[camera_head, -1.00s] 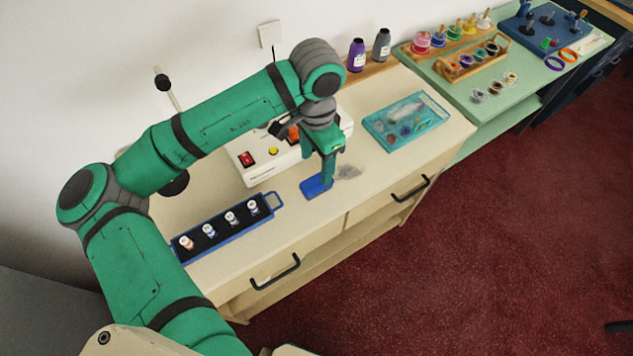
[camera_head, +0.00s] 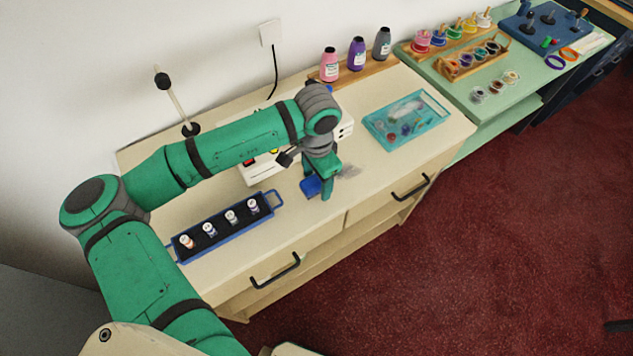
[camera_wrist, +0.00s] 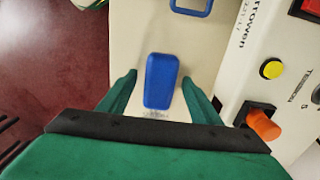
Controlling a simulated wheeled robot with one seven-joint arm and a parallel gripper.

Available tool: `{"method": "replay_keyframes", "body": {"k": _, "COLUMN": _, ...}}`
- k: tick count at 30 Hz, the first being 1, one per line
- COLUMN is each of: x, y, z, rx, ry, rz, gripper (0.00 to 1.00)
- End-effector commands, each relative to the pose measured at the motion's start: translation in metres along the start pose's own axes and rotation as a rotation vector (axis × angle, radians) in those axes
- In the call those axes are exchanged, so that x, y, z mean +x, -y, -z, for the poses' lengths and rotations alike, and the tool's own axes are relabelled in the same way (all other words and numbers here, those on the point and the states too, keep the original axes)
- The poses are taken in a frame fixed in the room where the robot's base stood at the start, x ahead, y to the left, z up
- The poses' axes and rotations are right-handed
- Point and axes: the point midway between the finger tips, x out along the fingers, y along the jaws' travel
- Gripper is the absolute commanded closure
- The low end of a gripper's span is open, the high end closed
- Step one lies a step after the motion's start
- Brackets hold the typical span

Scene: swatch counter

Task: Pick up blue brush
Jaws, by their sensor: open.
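The blue brush (camera_head: 311,186) lies on the cream counter (camera_head: 300,222), in front of the white machine. In the wrist view the blue brush (camera_wrist: 161,80) shows as a rounded blue block with pale bristles at its lower end. My gripper (camera_head: 318,192) is low over the counter at the brush and partly hides it in the head view. In the wrist view my gripper (camera_wrist: 160,88) is open, with one green finger on each side of the brush and gaps between. The brush is not gripped.
A blue rack (camera_head: 222,228) with several small vials stands left of the brush. The white machine (camera_head: 262,168) is close behind, its orange knob (camera_wrist: 263,125) right of my fingers. A teal tray (camera_head: 405,120) lies right. Bottles stand on a wooden shelf (camera_head: 368,72) behind.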

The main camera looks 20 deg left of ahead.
Motion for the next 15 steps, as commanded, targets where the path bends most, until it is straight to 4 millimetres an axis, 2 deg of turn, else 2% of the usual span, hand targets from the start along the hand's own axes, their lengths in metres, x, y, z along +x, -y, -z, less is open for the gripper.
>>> {"method": "replay_keyframes", "body": {"k": 3, "x": -0.0002, "y": 0.0000, "z": 0.0001, "rx": 0.000, "ry": 0.000, "rz": 0.000, "gripper": 0.45}}
{"method": "replay_keyframes", "body": {"k": 8, "x": -0.0003, "y": 0.0001, "z": -0.0001, "rx": 0.000, "ry": 0.000, "rz": 0.000, "gripper": 0.83}}
{"method": "replay_keyframes", "body": {"k": 9, "x": -0.0003, "y": 0.0005, "z": -0.0006, "rx": -0.001, "ry": 0.000, "rz": 0.000, "gripper": 0.87}}
{"method": "replay_keyframes", "body": {"k": 15, "x": -0.0005, "y": 0.0007, "z": -0.0009, "rx": -0.002, "ry": 0.000, "rz": 0.000, "gripper": 0.87}}
